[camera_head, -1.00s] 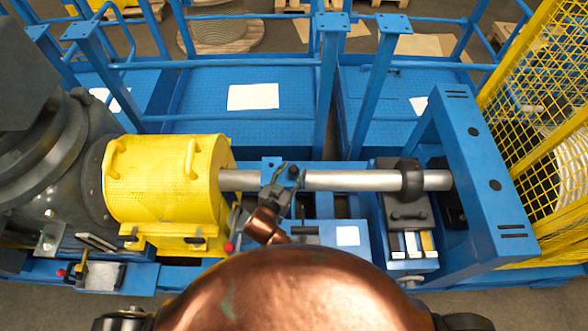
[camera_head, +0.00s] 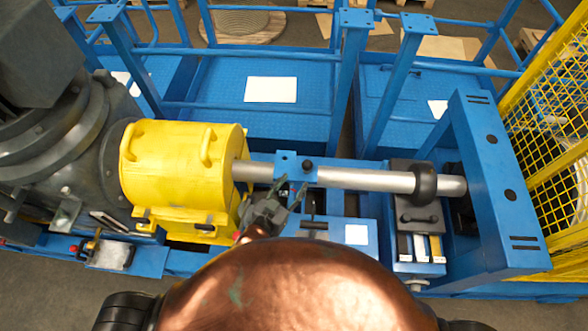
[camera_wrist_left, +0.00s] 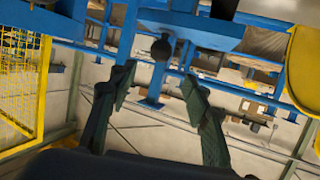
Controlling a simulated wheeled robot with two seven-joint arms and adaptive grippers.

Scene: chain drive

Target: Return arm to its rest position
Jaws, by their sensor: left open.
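My left gripper (camera_head: 291,187) shows in the head view just above my copper-coloured body, at the near side of the bare metal shaft (camera_head: 365,179). Its dark fingers are apart, with nothing seen between them. Most of my left arm is hidden behind my body. In the left wrist view the two fingers (camera_wrist_left: 157,87) stand wide apart, and a dark round knob on a blue part shows beyond them. Whether the fingertips touch the shaft or the blue bracket (camera_head: 285,163) cannot be told. My right gripper is not in view.
A yellow guard (camera_head: 180,170) covers the shaft's left end beside a dark grey machine (camera_head: 60,140). A black collar (camera_head: 424,182) sits on the shaft at right, near a blue frame (camera_head: 495,185). Blue rails stand behind, and yellow mesh (camera_head: 550,130) stands at far right.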

